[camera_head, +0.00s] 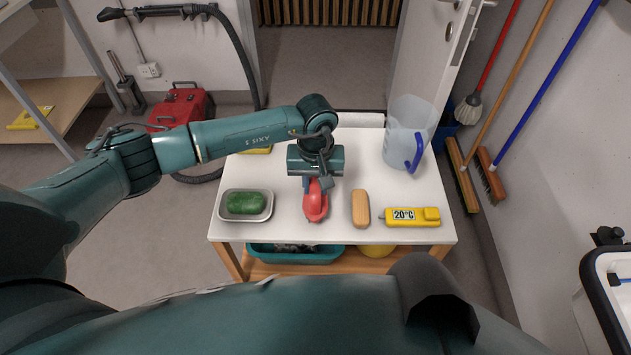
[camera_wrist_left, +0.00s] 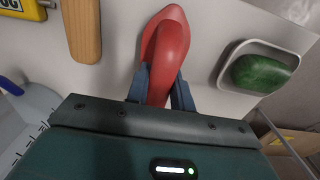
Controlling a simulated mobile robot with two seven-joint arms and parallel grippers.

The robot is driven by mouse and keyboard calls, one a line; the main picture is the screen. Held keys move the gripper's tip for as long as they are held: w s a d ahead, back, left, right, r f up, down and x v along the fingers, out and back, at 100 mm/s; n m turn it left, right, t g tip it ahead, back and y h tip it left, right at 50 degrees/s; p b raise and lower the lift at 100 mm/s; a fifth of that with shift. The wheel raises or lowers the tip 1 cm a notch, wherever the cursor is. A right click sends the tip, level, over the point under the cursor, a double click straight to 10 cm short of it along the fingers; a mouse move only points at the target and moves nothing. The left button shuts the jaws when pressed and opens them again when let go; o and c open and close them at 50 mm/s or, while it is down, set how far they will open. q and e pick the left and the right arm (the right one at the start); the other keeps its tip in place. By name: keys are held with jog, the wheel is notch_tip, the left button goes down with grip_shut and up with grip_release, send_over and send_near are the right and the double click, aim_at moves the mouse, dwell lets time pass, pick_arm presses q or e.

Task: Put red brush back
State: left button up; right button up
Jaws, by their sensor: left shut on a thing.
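The red brush (camera_head: 316,205) is over the middle of the white table (camera_head: 285,230), between a metal tray and a wooden block. My left gripper (camera_head: 318,184) reaches down from above and is shut on the red brush. In the left wrist view the red brush (camera_wrist_left: 167,50) sits between the two dark fingers of my left gripper (camera_wrist_left: 160,85). I cannot tell whether the brush still touches the table. My right gripper is not in view.
A metal tray (camera_head: 267,213) with a green pad (camera_head: 246,203) lies left of the brush. A wooden block (camera_head: 360,208), a yellow thermometer (camera_head: 412,216) and a clear jug (camera_head: 398,150) stand to the right. A teal bin (camera_head: 296,256) is on the lower shelf.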

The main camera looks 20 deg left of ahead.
pick_arm(q)
jog(key=shift+f, duration=0.1)
jog(key=shift+f, duration=0.15)
jog(key=o, duration=0.9)
